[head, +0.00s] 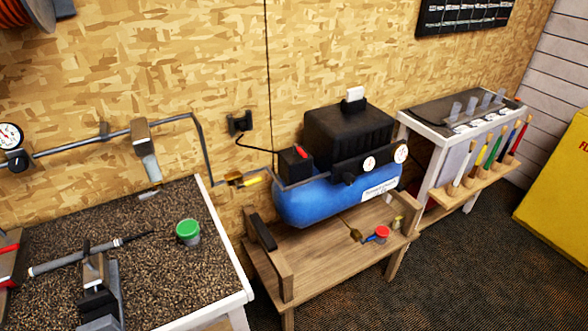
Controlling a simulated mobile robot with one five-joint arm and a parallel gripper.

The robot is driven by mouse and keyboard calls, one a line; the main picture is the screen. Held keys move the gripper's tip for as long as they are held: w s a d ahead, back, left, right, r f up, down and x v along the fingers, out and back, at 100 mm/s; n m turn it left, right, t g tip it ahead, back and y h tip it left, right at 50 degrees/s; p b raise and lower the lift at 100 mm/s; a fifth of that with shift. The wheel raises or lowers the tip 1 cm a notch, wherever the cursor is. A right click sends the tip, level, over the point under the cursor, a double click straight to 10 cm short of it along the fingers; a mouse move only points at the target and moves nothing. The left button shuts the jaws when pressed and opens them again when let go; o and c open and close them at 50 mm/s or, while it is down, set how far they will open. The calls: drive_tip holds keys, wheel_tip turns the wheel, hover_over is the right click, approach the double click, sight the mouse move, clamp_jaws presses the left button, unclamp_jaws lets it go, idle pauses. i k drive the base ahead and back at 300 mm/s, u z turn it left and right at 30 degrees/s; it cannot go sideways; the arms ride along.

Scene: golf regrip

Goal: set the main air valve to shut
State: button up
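The main air valve, with a brass body (233,179) and a yellow lever (252,181), sits in the grey air pipe (206,146) between the wall run and the blue compressor tank (320,200). The lever looks roughly in line with the short pipe, but it is small here and its exact angle is hard to tell. The compressor has a black motor housing (347,133), two white gauges and a red switch (302,152) on a black box. It stands on a low wooden bench. My gripper is not in view.
A workbench (190,265) with a grit-covered top stands at the left, holding a green-lidded jar (188,232), a club shaft and a vise (97,285). A white shelf unit (440,175) and yellow box (560,190) stand at the right. Dark carpet (455,270) lies clear in front.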

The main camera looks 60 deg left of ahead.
sight(252, 181)
drive_tip(key=u, duration=0.1)
drive_tip(key=i, duration=0.5)
drive_tip(key=u, duration=3.65)
